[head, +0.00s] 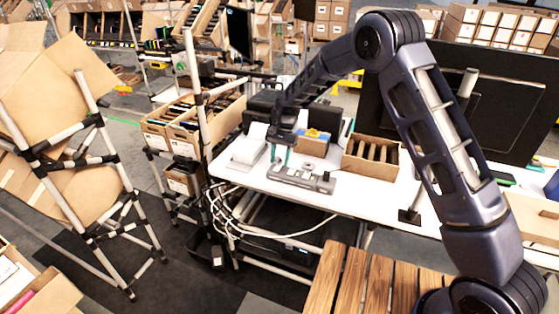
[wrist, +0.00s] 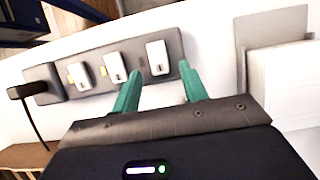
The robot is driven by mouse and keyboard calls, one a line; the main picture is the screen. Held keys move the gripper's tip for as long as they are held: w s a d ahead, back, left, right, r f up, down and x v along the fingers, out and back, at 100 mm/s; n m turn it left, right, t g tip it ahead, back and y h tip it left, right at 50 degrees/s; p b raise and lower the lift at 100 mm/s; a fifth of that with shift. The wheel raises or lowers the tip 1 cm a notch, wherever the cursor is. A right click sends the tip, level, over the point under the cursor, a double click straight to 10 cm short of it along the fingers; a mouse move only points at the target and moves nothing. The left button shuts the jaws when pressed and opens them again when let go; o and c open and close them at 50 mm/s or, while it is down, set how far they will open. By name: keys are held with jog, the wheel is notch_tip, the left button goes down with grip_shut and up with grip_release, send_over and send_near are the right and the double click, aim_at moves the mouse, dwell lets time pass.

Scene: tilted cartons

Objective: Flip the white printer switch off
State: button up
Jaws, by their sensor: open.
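A grey switch strip (head: 302,178) lies on the white table near its front edge. In the wrist view the strip (wrist: 62,86) carries three pale rocker switches: a left one (wrist: 83,76), a middle one (wrist: 116,67) and a right one (wrist: 158,57). No readable label tells which is the printer's, and I cannot tell their on or off positions. My gripper (head: 280,156) has teal fingers, apart and empty. In the wrist view my gripper (wrist: 161,72) points at the strip, its fingertips on either side of the right switch's near end. Contact cannot be told.
A white device (head: 248,146), perhaps the printer, stands left of my gripper. A small cardboard box (head: 313,144) and a divided carton (head: 369,160) stand behind the strip. A black plug and cable (wrist: 27,92) sit at the strip's left end. White cables (head: 225,212) hang below the table (head: 345,198).

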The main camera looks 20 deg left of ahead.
jog(key=shift+s+f, duration=0.15)
jog(key=shift+f, duration=0.2)
grip_shut()
jog(key=shift+s+r+t, duration=0.15)
jog(key=shift+s+t, duration=0.1)
jog(key=shift+t, duration=0.65)
grip_release()
jog(key=shift+r, duration=0.1)
jog(key=v, duration=1)
jog(key=shift+r, duration=0.3)
